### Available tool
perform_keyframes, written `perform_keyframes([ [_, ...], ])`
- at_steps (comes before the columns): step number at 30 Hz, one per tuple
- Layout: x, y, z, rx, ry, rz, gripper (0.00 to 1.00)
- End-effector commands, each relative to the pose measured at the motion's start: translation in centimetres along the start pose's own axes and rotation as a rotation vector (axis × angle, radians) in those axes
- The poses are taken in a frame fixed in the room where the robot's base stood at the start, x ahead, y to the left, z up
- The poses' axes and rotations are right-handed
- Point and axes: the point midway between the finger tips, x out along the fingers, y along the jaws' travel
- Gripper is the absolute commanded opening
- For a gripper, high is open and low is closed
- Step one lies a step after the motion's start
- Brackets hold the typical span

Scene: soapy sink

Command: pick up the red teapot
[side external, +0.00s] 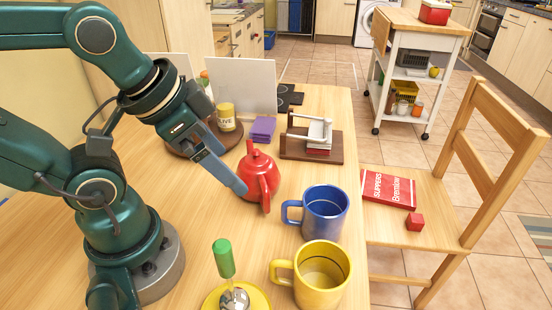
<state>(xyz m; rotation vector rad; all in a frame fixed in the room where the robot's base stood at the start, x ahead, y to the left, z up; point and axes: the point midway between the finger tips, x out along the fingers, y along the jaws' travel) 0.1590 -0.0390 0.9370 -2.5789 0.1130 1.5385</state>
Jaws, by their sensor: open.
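The red teapot (258,165) stands upright on the wooden table, right of my arm, with its handle toward the camera side. My gripper (238,188) is open and reaches down from the upper left to the teapot's left side. Its blue-grey fingers overlap the left edge of the teapot in this view. I cannot tell whether they touch it, and the far finger is mostly hidden.
A blue mug (326,215) and a yellow mug (322,278) stand in front of the teapot. A yellow dish (258,299) holds a green-handled utensil (223,258). Purple sponges (263,129) and a wooden napkin holder (311,150) are behind. A chair (450,240) stands right.

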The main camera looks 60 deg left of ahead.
Motion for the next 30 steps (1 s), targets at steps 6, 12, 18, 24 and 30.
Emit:
perform_keyframes([
  [6, -0.1, -1.5, -1.6, 0.551, -0.001, -0.062, 1.0],
  [12, 0.7, -3.4, -3.2, 1.129, -0.088, -0.098, 1.0],
  [18, 2.6, -5.5, -4.9, 1.712, -0.227, -0.067, 1.0],
  [24, 5.6, -7.5, -5.8, 2.168, -0.37, 0.058, 1.0],
  [30, 7.5, -7.9, -5.4, 2.2, -0.414, 0.14, 1.0],
])
